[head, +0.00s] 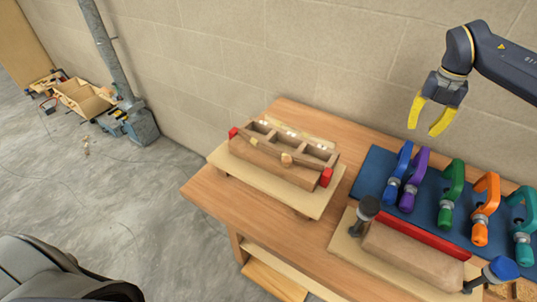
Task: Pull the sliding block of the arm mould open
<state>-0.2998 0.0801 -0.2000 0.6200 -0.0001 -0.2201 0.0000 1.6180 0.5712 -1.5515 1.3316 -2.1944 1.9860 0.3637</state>
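A wooden mould stands on a pale board (222,162) at the table's left. Its front block (270,165) has a round wooden knob (287,159), and a compartmented frame (300,145) stands behind it. Red pieces show at both ends, and the gap between block and frame looks narrow. A second mould with a long wooden block (412,256) and a red strip lies at the front right. No label shows which is the arm mould. My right gripper (425,122) is open and empty, above and to the right of both moulds, touching neither. My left gripper is out of view.
Several coloured clamps, including a green one (450,190), stand on a blue mat (372,178) at the right. Black and blue-topped handles flank the second mould. The wooden table (215,192) is bare along its left edge. A block wall (330,60) stands close behind.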

